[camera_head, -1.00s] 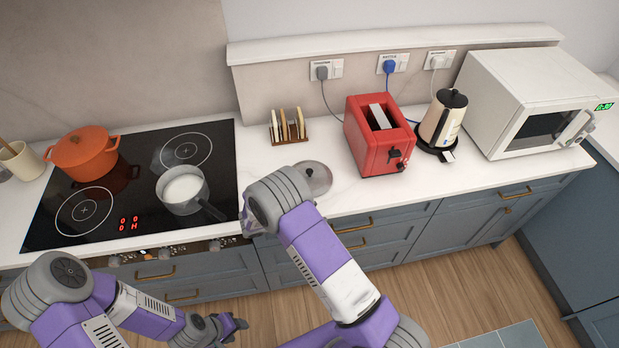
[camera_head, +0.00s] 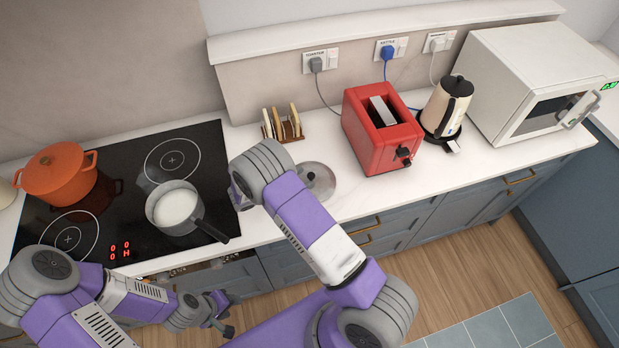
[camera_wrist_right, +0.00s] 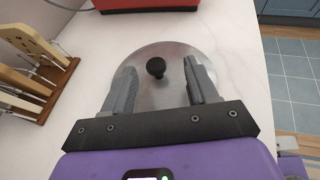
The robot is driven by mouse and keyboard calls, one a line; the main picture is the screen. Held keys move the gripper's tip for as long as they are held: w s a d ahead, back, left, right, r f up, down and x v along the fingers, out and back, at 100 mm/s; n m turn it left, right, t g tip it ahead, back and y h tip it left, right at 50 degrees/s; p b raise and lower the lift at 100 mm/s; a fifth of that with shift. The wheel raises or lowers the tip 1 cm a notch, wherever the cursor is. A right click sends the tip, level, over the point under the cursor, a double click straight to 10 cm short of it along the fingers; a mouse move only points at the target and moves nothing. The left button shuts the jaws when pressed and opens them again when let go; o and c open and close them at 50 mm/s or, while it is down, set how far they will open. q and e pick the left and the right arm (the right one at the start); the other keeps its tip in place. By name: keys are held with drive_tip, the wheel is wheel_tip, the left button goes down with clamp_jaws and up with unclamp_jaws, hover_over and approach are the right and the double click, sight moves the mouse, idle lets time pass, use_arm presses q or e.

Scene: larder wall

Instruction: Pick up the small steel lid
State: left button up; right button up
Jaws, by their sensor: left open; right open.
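The small steel lid (camera_head: 320,180) lies flat on the white counter in front of the red toaster, partly hidden by my right arm. In the right wrist view the round lid (camera_wrist_right: 160,95) has a black knob (camera_wrist_right: 155,67) at its middle. My right gripper (camera_wrist_right: 160,66) is open, its two grey fingers over the lid, one on each side of the knob as seen from above. Neither finger visibly touches the knob, and I cannot tell the exact height gap. My left gripper (camera_head: 220,312) is open and empty, low in front of the cabinets.
A saucepan (camera_head: 174,207) of white liquid and an orange pot (camera_head: 58,174) stand on the black hob. A toast rack (camera_head: 283,128) stands behind the lid, the red toaster (camera_head: 375,140) close to its right. A kettle (camera_head: 445,108) and microwave (camera_head: 530,85) stand further right.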

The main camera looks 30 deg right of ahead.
sight(310, 175)
drive_tip(key=x, duration=0.5)
drive_tip(key=shift+w+a+f+p, duration=0.1)
drive_tip(key=shift+w+f+p, duration=0.05)
drive_tip(key=shift+w+p, duration=0.25)
clamp_jaws()
